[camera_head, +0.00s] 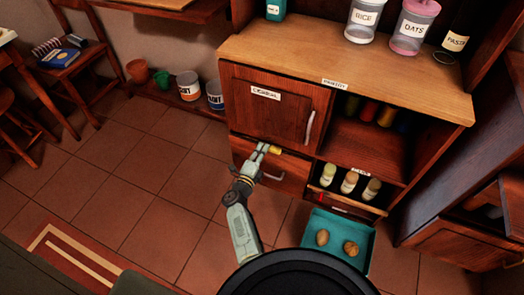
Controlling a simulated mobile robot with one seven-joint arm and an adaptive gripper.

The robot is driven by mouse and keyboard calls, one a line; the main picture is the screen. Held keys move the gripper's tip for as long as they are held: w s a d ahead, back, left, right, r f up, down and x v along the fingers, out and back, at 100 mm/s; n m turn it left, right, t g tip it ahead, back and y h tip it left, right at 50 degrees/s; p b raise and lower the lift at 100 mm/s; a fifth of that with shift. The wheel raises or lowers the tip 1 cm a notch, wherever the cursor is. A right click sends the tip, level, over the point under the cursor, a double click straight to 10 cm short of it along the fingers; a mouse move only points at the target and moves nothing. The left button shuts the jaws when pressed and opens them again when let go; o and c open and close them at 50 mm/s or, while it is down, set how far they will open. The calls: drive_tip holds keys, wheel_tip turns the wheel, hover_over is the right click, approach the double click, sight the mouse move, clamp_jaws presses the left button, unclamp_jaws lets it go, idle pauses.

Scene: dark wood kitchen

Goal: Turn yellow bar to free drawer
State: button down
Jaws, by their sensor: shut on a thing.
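The yellow bar (275,150) sits at the top edge of a wooden drawer (295,171), just below the cabinet door. My gripper (267,149) is at the bar's left part and is shut on it. The fingers hide part of the bar, and its exact tilt is hard to tell. The drawer looks closed. Its curved metal handle (273,177) shows below the bar, beside my gripper.
The cabinet door (265,108) above has a vertical handle (310,127). At the right, an open shelf drawer holds small jars (349,182). A teal tray (362,264) with two round brown items is on the floor. Tiled floor (130,200) at the left is clear.

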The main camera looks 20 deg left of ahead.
idle(0.3)
drive_tip(key=c, duration=1.6)
unclamp_jaws()
drive_tip(key=shift+o, duration=0.2)
drive_tip(key=shift+s, duration=0.1)
drive_tip(key=s, duration=1.1)
drive_tip(key=shift+s+a, duration=0.2)
drive_tip(key=shift+s, duration=0.2)
